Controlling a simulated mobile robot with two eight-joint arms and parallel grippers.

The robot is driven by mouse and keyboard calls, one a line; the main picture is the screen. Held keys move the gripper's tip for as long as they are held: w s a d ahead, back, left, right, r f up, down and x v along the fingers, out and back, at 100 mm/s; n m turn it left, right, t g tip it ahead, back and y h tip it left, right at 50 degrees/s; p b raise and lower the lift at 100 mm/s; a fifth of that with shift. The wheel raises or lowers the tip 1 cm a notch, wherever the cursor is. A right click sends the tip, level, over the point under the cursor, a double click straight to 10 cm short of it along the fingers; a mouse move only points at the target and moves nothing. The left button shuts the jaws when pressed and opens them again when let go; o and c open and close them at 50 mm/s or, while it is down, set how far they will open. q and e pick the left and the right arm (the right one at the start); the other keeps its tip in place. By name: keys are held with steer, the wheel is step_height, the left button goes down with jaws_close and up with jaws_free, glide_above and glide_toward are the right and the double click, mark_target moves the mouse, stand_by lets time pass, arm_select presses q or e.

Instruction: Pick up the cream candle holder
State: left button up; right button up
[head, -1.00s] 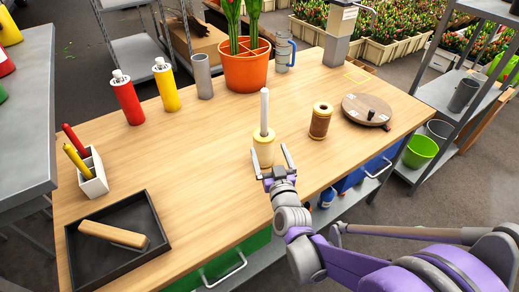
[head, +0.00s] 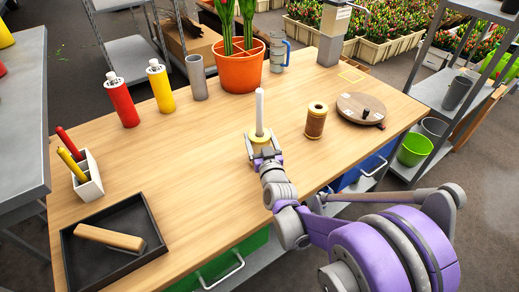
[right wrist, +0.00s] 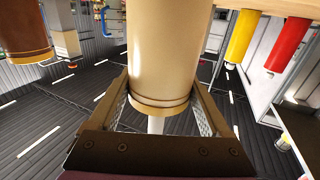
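The cream candle holder (head: 260,142) stands upright on the wooden table with a tall white candle (head: 260,112) in it. My right gripper (head: 265,149) is at the holder, with a finger on either side. In the right wrist view the holder (right wrist: 160,60) appears upside down between the two fingers (right wrist: 160,100). The fingers come very close to its sides; whether they press on it I cannot tell. Part of the holder is hidden behind the gripper in the head view. My left gripper is not in view.
A brown spool-like holder (head: 316,121) stands right of the gripper, with a round wooden board (head: 362,108) beyond. An orange pot (head: 240,68), red bottle (head: 122,101), yellow bottle (head: 161,88) and grey cylinder (head: 197,78) stand behind. A dark tray (head: 80,262) lies front left.

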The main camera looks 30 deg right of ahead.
jaws_close()
steer(key=shift+r, duration=0.15)
